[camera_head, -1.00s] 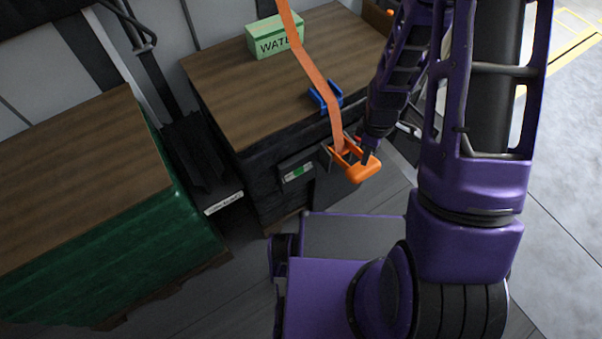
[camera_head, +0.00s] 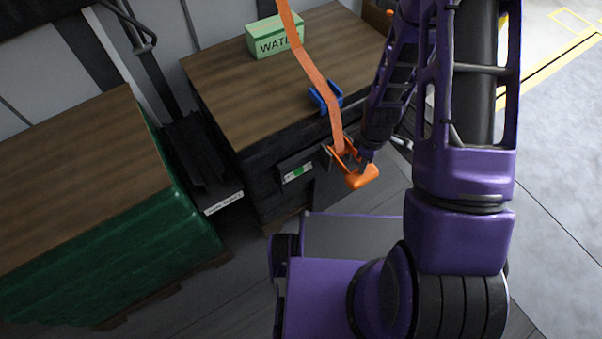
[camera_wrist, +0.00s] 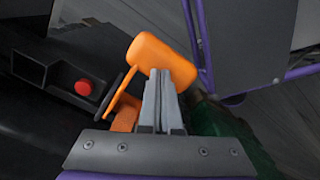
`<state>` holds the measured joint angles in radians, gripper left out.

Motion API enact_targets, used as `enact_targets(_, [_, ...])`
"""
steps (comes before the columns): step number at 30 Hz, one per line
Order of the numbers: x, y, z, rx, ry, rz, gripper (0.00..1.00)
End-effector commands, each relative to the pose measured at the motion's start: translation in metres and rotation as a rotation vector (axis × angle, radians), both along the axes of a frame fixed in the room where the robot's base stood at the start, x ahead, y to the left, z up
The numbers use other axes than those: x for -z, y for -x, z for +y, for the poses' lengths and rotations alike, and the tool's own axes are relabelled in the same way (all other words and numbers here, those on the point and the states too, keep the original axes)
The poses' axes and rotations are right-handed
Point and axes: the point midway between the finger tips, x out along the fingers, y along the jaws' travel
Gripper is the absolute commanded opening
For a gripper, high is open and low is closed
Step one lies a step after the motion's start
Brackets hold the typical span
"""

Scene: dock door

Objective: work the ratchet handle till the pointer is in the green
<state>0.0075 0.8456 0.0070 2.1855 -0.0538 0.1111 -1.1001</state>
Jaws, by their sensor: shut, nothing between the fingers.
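The orange ratchet handle (camera_head: 362,176) sticks out from the front of the dark wrapped load, below an orange strap (camera_head: 318,75). It also shows in the wrist view (camera_wrist: 162,60), with a thick rounded grip. My gripper (camera_wrist: 160,75) has its two fingers together with nothing between them; the fingertips overlap the grip in that view, and I cannot tell whether they touch it. In the head view my gripper (camera_head: 366,160) is at the handle. A small gauge plate (camera_head: 297,172) with a green patch is left of the ratchet; its pointer is too small to make out.
A red button (camera_wrist: 83,87) sits on a dark box in the wrist view. A blue corner guard (camera_head: 325,98) and a green box (camera_head: 275,36) are on the wooden top (camera_head: 235,85). A green-wrapped pallet (camera_head: 120,255) stands at left. Floor at right is clear.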

Motion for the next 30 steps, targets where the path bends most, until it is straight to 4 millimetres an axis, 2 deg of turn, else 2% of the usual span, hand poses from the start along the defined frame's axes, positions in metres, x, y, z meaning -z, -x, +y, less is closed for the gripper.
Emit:
enact_targets(5, [0.012,0.0,0.001,-0.002,-0.001,0.0,0.0])
enact_targets(13, [0.008,-0.001,0.001,-0.003,-0.001,-0.003,0.0])
enact_targets(30, [-0.042,0.0,0.001,-0.002,-0.001,-0.001,0.0])
